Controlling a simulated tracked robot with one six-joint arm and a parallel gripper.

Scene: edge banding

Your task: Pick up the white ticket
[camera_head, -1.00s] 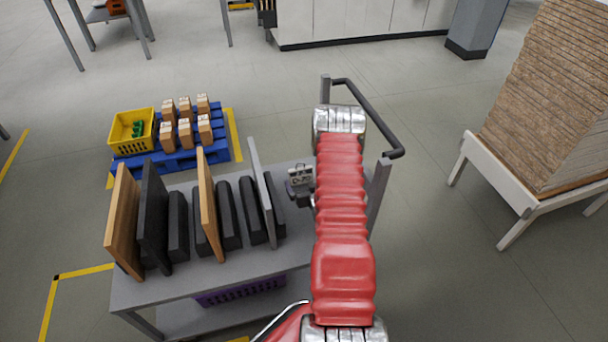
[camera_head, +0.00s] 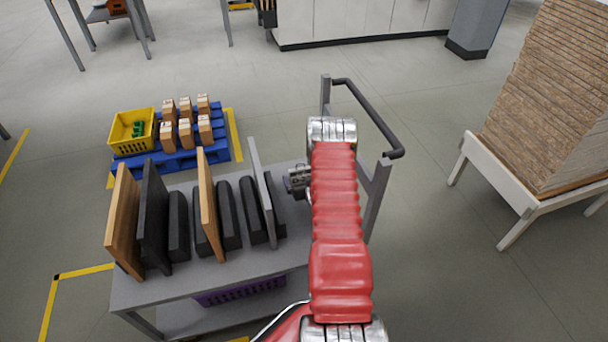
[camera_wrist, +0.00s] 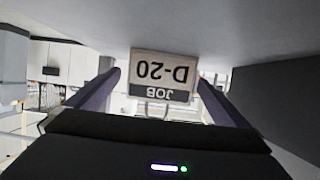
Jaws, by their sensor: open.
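The white ticket (camera_wrist: 162,76), marked JOB and D-20, shows upside down in the wrist view, with a dark band along one edge and a wire loop beside that band. My gripper (camera_wrist: 160,80) is open, with one dark finger on each side of the ticket. The ticket lies between the fingers, close to both; I cannot tell whether either touches it. In the head view my gripper (camera_head: 298,179) is at the right end of the cart top, partly behind my red arm. The ticket is not clearly visible there.
The grey cart (camera_head: 190,283) carries upright wooden, black and grey panels (camera_head: 210,205) between black blocks, left of my gripper. The cart's handle (camera_head: 370,108) rises behind my arm. A blue pallet (camera_head: 170,160) with boxes and a yellow crate (camera_head: 132,131) stands behind the cart.

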